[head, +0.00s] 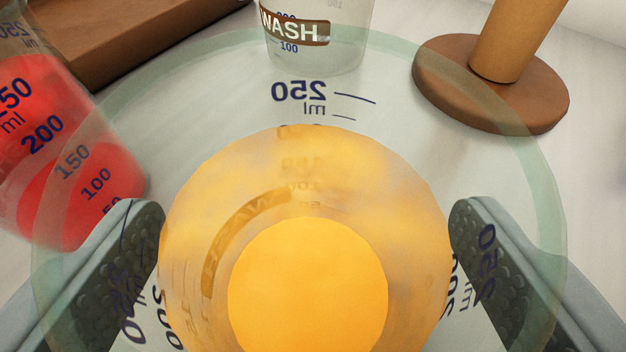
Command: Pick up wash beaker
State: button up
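A clear beaker labelled WASH (345,45) stands upright on the white surface at the top centre, cut off by the upper edge. Its brown label and blue scale face me, and it looks clear inside. My gripper (307,207) has its two dark, dimpled fingers on either side of another clear beaker (400,85) holding orange liquid (308,285). I look down through this beaker's wide greenish rim. Both finger pads appear to press against its wall at liquid level. Its curved brown label is blurred, reversed and hard to read. Its base is hidden.
A beaker of red liquid (60,150) stands close at the left. A brown wooden block or tray (130,40) lies at the upper left. A round brown base with a tan post (490,85) stands at the upper right. White surface shows clear at the far right.

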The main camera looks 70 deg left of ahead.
jog(key=shift+w+a+f, duration=0.2)
jog(key=shift+a, duration=0.35)
jog(key=c, duration=1.1)
jog(key=shift+r, duration=0.1)
jog(key=shift+c, duration=0.2)
